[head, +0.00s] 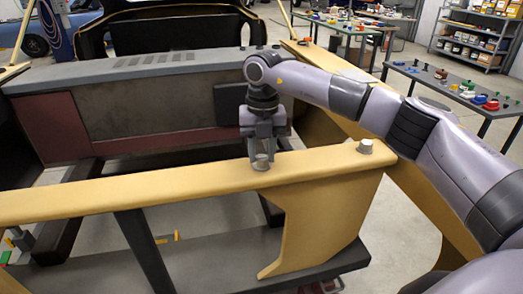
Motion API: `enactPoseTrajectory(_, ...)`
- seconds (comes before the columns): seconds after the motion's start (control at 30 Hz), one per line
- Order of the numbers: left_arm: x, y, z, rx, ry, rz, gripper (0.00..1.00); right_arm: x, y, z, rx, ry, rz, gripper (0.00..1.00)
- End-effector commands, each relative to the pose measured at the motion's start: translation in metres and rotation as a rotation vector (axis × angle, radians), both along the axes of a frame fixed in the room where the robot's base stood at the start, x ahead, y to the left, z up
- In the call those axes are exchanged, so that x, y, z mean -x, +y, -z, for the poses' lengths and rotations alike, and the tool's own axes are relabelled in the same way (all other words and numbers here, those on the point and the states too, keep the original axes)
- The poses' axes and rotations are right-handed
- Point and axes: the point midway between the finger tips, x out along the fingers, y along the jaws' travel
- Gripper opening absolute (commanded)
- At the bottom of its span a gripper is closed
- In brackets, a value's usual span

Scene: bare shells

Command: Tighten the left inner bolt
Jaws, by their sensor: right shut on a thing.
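My right gripper (263,147) points down at the yellow beam (120,188) of a car-body frame. It is shut on a grey bolt (261,162), which stands on the top face of the beam. The fingers hide the upper part of this bolt. My left gripper does not show.
A grey panel (130,78) with slots lies behind the beam. Dark rails (190,262) run below it. Tables with tools and small parts (455,85) stand at the back right, near shelves (475,40). Grey floor shows between them.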

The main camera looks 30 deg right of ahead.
Motion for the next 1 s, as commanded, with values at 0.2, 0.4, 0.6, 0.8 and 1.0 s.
enactPoseTrajectory(0.2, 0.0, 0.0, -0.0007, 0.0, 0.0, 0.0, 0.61, -0.0024, -0.0015, -0.0063, -0.001, -0.014, 0.045, 0.04)
enactPoseTrajectory(0.4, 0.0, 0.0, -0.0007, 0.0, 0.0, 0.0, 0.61, -0.0024, -0.0014, -0.0063, -0.001, -0.014, 0.053, 0.04)
enactPoseTrajectory(0.6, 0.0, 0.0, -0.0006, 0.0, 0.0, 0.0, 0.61, -0.0023, -0.0012, -0.0062, -0.002, -0.013, 0.051, 0.04)
enactPoseTrajectory(0.8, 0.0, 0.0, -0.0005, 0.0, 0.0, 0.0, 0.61, -0.0017, -0.0007, -0.0046, -0.001, -0.009, 0.049, 0.61)
enactPoseTrajectory(1.0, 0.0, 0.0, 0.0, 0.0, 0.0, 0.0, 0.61, -0.0009, -0.0001, -0.0032, 0.0, -0.006, 0.047, 0.61)
